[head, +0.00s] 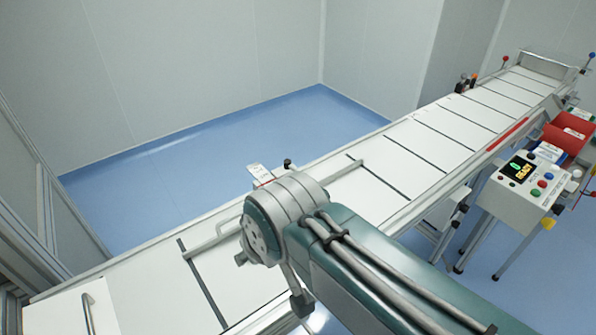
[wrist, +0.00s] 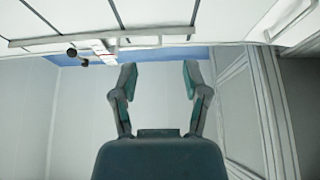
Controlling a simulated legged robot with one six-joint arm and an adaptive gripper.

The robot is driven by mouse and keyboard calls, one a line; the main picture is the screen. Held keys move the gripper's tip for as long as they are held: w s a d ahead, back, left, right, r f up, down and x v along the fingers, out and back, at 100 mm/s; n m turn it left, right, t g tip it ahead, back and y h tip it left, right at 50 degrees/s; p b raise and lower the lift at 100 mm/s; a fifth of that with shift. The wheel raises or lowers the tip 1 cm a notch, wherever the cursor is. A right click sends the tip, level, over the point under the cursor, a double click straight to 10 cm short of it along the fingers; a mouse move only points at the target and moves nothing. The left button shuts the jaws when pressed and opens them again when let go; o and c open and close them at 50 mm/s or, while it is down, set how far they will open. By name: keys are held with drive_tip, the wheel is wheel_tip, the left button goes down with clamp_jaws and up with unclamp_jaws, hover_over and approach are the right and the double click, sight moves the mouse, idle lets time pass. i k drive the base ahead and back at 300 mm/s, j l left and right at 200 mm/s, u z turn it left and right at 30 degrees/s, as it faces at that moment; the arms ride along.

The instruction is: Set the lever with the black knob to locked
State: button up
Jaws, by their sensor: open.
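A black knob (head: 287,162) stands at the far edge of the web line, beside a small white label plate (head: 260,174). The dark knob (wrist: 72,52) also shows in the wrist view, left of my gripper, next to the white label (wrist: 103,47) and a second small dark round part. My gripper (wrist: 160,76) is open and empty, its two fingers apart, pointing up in the wrist view. It is clear of the knob and not touching anything. My arm hides the gripper in the head view. The lever's shaft and its setting cannot be made out.
The white web table (head: 460,120) runs diagonally with crossing bars (head: 368,175). A control box (head: 520,190) with coloured buttons and a red bin (head: 567,137) stand at the right. Other levers have red (head: 505,59) and blue (head: 591,55) knobs. The blue floor (head: 200,160) beyond is free.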

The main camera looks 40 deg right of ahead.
sight(297, 173)
drive_tip(key=l, duration=0.7)
drive_tip(key=i+l, duration=0.1)
drive_tip(key=l, duration=0.6)
